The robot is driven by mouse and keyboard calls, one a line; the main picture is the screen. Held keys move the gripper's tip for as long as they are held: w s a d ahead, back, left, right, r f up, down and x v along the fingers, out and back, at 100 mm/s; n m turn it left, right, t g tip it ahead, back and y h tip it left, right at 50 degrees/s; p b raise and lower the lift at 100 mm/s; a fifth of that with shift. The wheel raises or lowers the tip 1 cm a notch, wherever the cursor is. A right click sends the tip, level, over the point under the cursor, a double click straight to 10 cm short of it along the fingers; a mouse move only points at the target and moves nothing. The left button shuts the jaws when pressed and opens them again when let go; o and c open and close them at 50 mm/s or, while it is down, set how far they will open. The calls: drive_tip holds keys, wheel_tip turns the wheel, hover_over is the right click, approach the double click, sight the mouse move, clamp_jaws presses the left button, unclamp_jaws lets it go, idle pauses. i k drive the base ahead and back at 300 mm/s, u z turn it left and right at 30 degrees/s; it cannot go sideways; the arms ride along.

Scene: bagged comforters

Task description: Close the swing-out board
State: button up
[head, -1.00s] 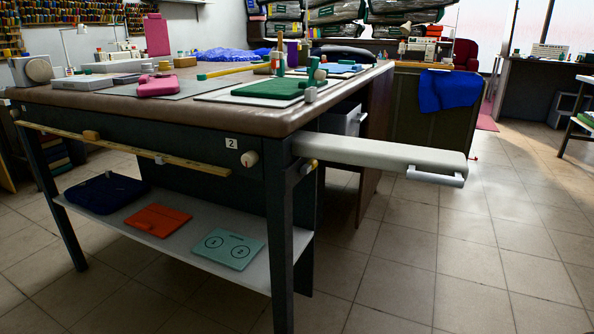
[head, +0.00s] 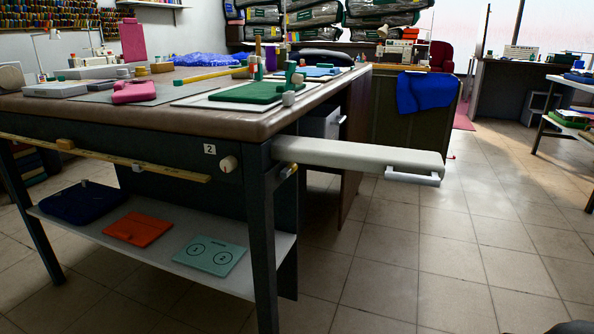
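The swing-out board (head: 350,152) is a long pale grey, padded-looking board. It sticks out to the right from the near right corner of the work table (head: 190,118), just below the table top. A white bar handle (head: 412,178) is fixed on its front side near the free end. A small brass-coloured fitting (head: 290,172) sits under the board by the table leg. My gripper is not recognisable in the head view. Only a small dark shape shows at the bottom right edge, and I cannot tell what it is.
The table's lower shelf (head: 272,262) holds a navy cushion, an orange pad and a teal card. A yellow ruler (head: 105,158) and a round knob (head: 229,164) are on the table's front. Tiled floor (head: 400,270) is clear before and right of the board.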

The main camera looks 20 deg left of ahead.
sight(397, 165)
drive_tip(key=z, duration=1.05)
drive_tip(key=k, duration=0.8)
drive_tip(key=u, duration=0.4)
